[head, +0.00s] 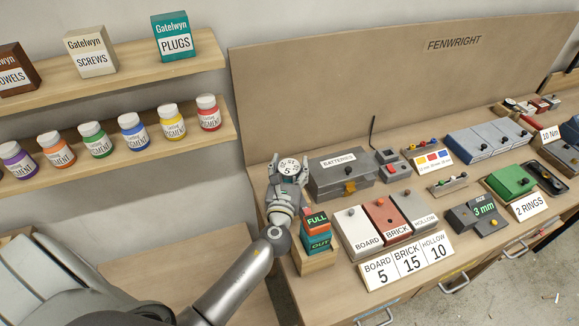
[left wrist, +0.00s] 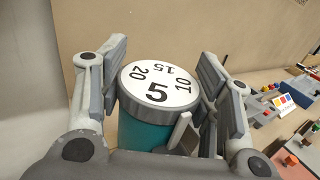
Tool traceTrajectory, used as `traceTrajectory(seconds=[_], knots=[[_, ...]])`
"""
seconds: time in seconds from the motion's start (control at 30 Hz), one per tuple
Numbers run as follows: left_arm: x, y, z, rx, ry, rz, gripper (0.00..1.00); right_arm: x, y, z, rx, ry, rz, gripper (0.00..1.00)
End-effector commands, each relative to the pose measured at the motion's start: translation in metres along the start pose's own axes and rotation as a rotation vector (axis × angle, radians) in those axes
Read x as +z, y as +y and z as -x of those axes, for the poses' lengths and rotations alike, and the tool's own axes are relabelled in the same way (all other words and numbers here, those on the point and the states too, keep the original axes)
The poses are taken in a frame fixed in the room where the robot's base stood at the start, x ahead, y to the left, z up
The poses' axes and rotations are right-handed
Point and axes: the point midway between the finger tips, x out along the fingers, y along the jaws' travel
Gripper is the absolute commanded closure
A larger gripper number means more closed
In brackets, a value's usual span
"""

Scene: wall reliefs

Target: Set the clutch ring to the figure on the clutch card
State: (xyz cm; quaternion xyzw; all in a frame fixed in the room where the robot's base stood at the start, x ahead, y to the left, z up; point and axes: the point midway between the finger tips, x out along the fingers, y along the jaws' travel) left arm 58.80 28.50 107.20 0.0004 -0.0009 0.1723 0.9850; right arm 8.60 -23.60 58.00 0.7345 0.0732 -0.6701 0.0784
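The clutch ring (left wrist: 160,84) has a white top marked 5, 10, 15 and 20 and a grey rim, above a teal body (left wrist: 143,132). In the left wrist view the 5 is nearest me, with 10 at right and 15 and 20 beyond. A light grey tab (left wrist: 180,131) stands at its near right side. The ring also shows in the head view (head: 289,167). My left gripper (head: 288,172) has its fingers apart on either side of the ring; contact is unclear. A card (head: 407,261) reads BOARD 5, BRICK 15, HOLLOW 10. My right gripper is not in view.
Below my gripper are FULL (head: 316,221) and OUT (head: 317,243) blocks in a wooden holder. A BATTERIES case (head: 340,174) and BOARD, BRICK (head: 391,219) and HOLLOW blocks stand to the right. A backboard (head: 330,110) rises behind.

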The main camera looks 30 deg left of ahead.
Motion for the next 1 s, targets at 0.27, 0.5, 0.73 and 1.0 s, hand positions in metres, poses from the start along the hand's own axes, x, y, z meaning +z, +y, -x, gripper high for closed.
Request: traceTrajectory(seconds=[0.27, 0.5, 0.73, 1.0], knots=[[0.0, 0.0, 0.0, -0.001, 0.0, 0.0, 0.2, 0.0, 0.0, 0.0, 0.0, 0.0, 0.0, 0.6], [0.002, 0.0, 0.0, 0.0, -0.001, 0.0, 0.2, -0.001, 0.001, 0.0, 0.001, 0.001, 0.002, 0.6], [0.022, 0.0, 0.0, 0.0, -0.003, 0.004, 0.2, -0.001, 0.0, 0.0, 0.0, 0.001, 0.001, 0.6], [0.065, 0.0, -0.001, 0.0, -0.006, 0.002, 0.2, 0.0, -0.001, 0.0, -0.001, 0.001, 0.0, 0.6]])
